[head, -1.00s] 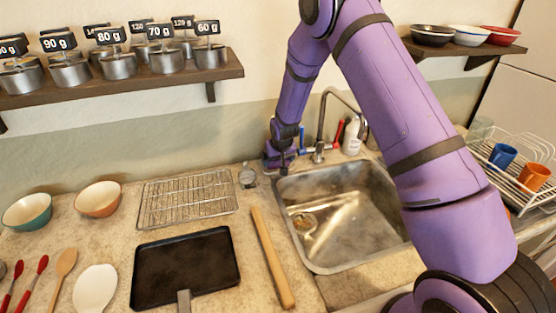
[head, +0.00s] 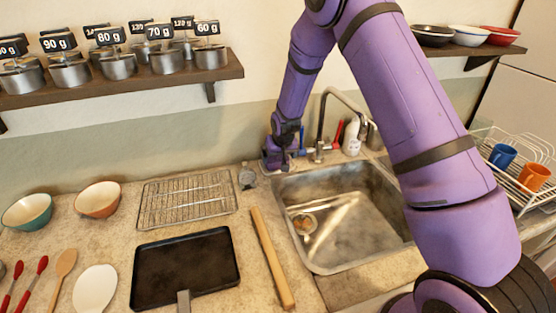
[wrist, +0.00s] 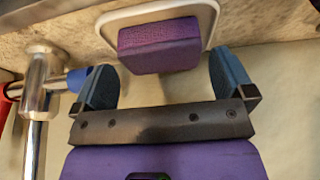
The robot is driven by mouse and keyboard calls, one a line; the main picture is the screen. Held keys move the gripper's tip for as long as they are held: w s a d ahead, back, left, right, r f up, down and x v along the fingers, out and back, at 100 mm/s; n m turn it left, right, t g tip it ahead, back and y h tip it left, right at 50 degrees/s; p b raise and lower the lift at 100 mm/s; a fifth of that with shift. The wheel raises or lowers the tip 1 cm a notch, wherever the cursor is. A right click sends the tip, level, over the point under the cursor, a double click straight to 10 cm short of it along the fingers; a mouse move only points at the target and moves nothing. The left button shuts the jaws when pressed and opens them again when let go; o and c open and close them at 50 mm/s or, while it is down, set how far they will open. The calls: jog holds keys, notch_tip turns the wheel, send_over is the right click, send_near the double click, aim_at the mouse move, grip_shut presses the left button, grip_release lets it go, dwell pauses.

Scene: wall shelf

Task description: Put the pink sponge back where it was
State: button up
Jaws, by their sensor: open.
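The pink sponge (wrist: 158,44), purplish-pink in this light, shows in the wrist view on a white, rounded-edge dish or tray (wrist: 205,12). My gripper (wrist: 162,62) is open, with one blue finger to each side of the sponge's near end. Gaps show between the fingers and the sponge, and I cannot tell how far it reaches between them. In the head view my gripper (head: 276,160) is low at the back of the counter, left of the faucet. The sponge and the dish are hidden there.
The faucet (head: 322,140) stands close to the right of my gripper, with red and blue handles nearby. The sink (head: 350,255) is in front. A shelf of canisters (head: 130,78) hangs above.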

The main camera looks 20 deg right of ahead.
jog(key=v, duration=0.9)
jog(key=shift+r, duration=0.1)
jog(key=s+d+r, duration=0.2)
jog(key=s+r, duration=0.6)
jog(key=r, duration=0.3)
jog(key=s+d+r, duration=0.2)
jog(key=s+r, duration=0.6)
jog(key=r, duration=0.3)
jog(key=s+d+r, duration=0.1)
jog(key=s+r, duration=0.2)
jog(key=s, duration=0.9)
jog(key=s+d+r, duration=0.1)
jog(key=s+r, duration=0.2)
jog(key=s, duration=1)
jog(key=shift+s+d+t, duration=0.15)
jog(key=shift+d+t, duration=0.05)
jog(key=shift+t, duration=0.2)
